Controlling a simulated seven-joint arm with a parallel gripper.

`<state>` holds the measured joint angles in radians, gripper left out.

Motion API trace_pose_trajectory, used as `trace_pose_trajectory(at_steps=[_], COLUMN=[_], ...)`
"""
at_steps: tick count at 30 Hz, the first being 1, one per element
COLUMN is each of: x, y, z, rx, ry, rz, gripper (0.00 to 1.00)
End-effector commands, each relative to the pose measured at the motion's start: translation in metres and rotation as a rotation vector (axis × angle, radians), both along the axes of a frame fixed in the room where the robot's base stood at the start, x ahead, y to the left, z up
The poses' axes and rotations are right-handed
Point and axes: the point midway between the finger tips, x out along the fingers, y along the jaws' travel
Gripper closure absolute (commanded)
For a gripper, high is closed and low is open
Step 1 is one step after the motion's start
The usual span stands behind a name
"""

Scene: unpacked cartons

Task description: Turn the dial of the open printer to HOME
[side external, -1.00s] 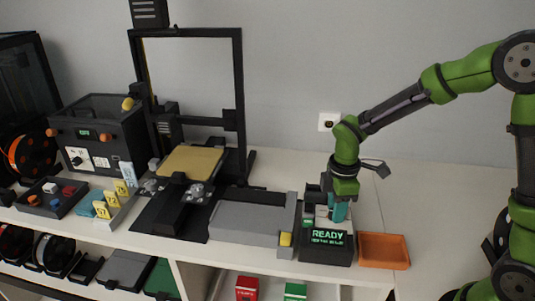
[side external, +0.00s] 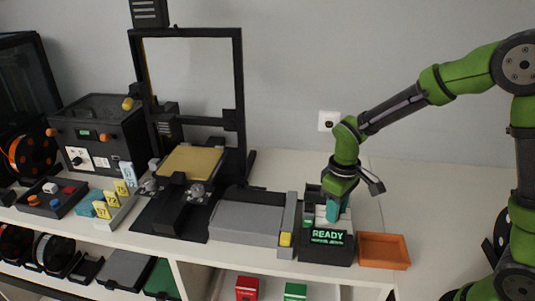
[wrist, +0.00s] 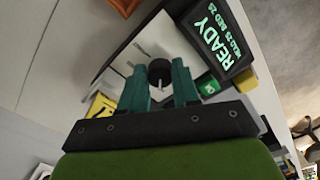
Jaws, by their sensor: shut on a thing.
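The open printer (side external: 240,90) is a black frame with a gold bed, left of centre in the side view. To its right stands the black control box with a lit green READY screen (side external: 328,236). The screen also shows in the wrist view (wrist: 218,35), with smaller text under READY that I cannot read for sure. My gripper (side external: 338,208) points down at the box behind the screen. In the wrist view its teal fingers (wrist: 160,78) are shut on the round black dial (wrist: 159,69), which has a white pointer. The dial's markings are not readable. The fingers hide the dial in the side view.
An orange tray (side external: 383,251) sits right of the control box. A grey block with a yellow end (side external: 285,239) stands close on its left. A closed black machine (side external: 98,135) and small parts trays are farther left. The bench right of the orange tray is clear.

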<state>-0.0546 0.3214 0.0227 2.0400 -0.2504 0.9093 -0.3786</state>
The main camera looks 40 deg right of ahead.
Motion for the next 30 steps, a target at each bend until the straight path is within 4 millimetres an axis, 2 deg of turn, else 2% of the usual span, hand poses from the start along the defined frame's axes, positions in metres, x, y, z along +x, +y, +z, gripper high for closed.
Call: trace_pose_trajectory(at_steps=[18,30], x=[-0.0002,0.0001], y=[0.0021,0.0025], z=[0.0009,0.0009], rx=[0.001,0.001], ry=[0.000,0.001], rz=[-0.546,-0.723], gripper=[1.00,1.00])
